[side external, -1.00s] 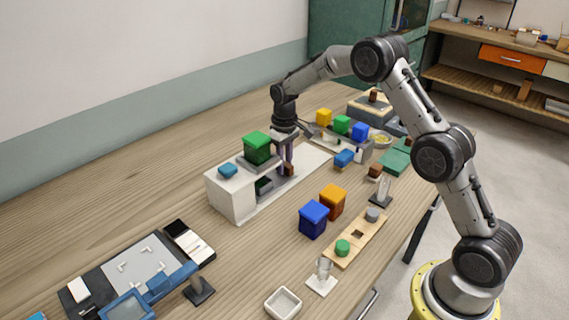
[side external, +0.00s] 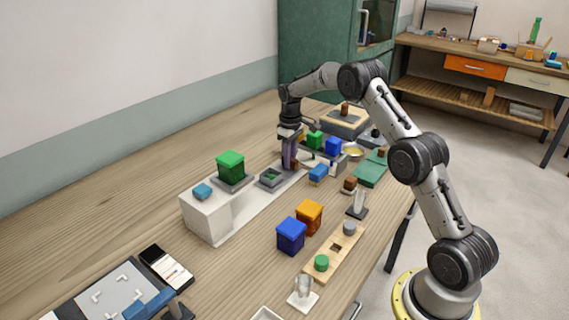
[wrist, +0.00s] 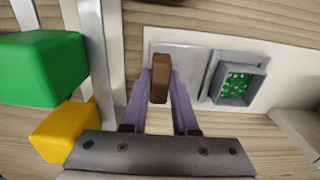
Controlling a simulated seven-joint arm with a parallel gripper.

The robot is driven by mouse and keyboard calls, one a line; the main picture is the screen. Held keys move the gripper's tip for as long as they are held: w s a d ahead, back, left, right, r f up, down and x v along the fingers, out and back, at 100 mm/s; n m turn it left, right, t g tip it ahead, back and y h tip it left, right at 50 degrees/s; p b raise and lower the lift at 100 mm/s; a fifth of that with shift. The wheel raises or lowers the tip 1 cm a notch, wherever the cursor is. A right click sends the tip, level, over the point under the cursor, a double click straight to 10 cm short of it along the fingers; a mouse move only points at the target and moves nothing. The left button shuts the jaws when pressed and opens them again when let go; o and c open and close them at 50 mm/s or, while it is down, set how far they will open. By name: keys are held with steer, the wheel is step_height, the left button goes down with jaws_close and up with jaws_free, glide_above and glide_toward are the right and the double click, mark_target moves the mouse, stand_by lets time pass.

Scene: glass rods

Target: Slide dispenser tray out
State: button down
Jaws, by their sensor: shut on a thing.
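The white dispenser (side external: 207,218) stands on the table with a green block (side external: 230,166) and a blue piece (side external: 202,191) on top. Its grey tray (side external: 271,178) lies out of the housing on the pale base strip. In the wrist view the tray's square cup (wrist: 217,88) holds small green bits (wrist: 236,87). My gripper (side external: 290,160) is shut on the brown tray handle (wrist: 161,66), its purple fingers on either side of it. The fingers partly hide the handle in the side view.
A rack with a green block (side external: 315,140) and a blue block (side external: 333,146) stands close behind my gripper; a yellow block (wrist: 62,132) shows in the wrist view. A small blue object (side external: 318,173) lies beside the base strip. Blue (side external: 291,236) and orange (side external: 309,216) boxes stand nearer.

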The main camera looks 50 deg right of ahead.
steer(key=shift+w+r, duration=0.1)
steer(key=c, duration=0.7)
jaws_free()
step_height(320, 180, up, 14)
steer(key=shift+f, duration=0.15)
